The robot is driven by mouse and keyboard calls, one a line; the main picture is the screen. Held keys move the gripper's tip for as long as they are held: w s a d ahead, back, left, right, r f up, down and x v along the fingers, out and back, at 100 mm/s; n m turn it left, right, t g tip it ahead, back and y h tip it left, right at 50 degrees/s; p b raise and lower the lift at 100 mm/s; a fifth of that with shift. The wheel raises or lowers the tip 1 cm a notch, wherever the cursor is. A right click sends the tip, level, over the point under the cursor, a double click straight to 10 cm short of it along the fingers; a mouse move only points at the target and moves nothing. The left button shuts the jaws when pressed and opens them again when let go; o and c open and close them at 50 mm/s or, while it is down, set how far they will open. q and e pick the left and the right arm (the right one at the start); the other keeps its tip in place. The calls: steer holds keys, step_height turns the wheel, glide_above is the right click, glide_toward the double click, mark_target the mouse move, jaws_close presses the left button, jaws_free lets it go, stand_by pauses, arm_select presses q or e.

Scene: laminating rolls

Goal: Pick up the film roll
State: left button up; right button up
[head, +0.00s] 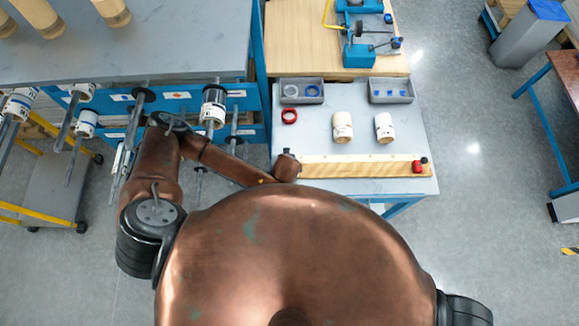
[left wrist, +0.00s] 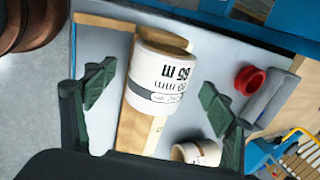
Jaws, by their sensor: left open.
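A white film roll with a grey band, black upside-down print and a tan core (left wrist: 160,72) shows large in the left wrist view. It lies between the two dark green fingers of my left gripper (left wrist: 158,97), which is open, with visible gaps on both sides. A pale wooden ruled board shows behind the roll; I cannot tell how far below it lies. A second, smaller roll (left wrist: 197,152) shows lower down. My left fingers are hidden there.
The ruled board (head: 350,168) runs along the table's near edge, with a red piece (head: 418,167) at its right end. A red ring (head: 289,116) and two grey trays (head: 301,91) (head: 391,91) stand farther back. Rolls on spindles (head: 213,106) hang at the left.

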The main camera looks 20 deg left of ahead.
arm_select(q)
steer(key=x, duration=0.3)
steer(key=shift+w+a+f, duration=0.1)
steer(key=shift+f, duration=0.05)
steer(key=c, duration=1.4)
